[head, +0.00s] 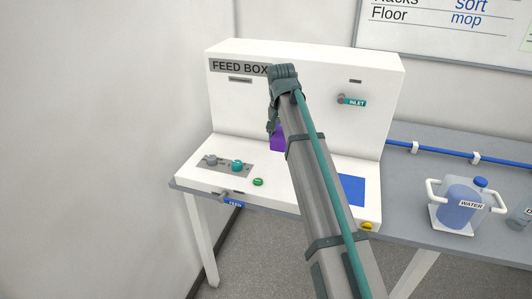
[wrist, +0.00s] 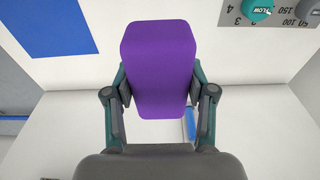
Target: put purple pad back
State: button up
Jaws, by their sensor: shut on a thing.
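The purple pad (wrist: 158,70) is a block with rounded edges, gripped between the two fingers of my gripper (wrist: 160,95) in the wrist view. In the head view a part of the purple pad (head: 277,142) shows left of my arm, in front of the white feed box (head: 230,118). My arm hides the rest of it and most of the gripper there. A blue square (head: 351,190) lies on the feed box's white deck, right of my arm; it also shows at the upper left of the wrist view (wrist: 45,25).
The deck's left side carries a grey panel with knobs (head: 225,165) and a green button (head: 258,182). A yellow button (head: 367,226) is at the front right corner. A water jug (head: 464,202) stands on the grey bench to the right, below a blue pipe (head: 455,153).

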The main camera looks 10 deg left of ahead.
jog(key=w+a+f+p, duration=0.3)
jog(key=w, duration=0.6)
jog(key=p, duration=0.2)
send_over(269, 153)
jog(key=f, duration=0.6)
jog(key=shift+s+f, duration=0.2)
jog(key=shift+f, duration=0.05)
jog(key=shift+f+p, duration=0.5)
jog(key=shift+f, duration=1.1)
jog(key=shift+f, duration=0.25)
jog(key=o, duration=1.1)
jog(key=shift+r, duration=0.1)
notch_tip(269, 153, up, 12)
jog(key=s+b, duration=0.1)
jog(key=b, duration=0.2)
jog(key=shift+s, duration=0.2)
jog(key=shift+a+r, duration=0.1)
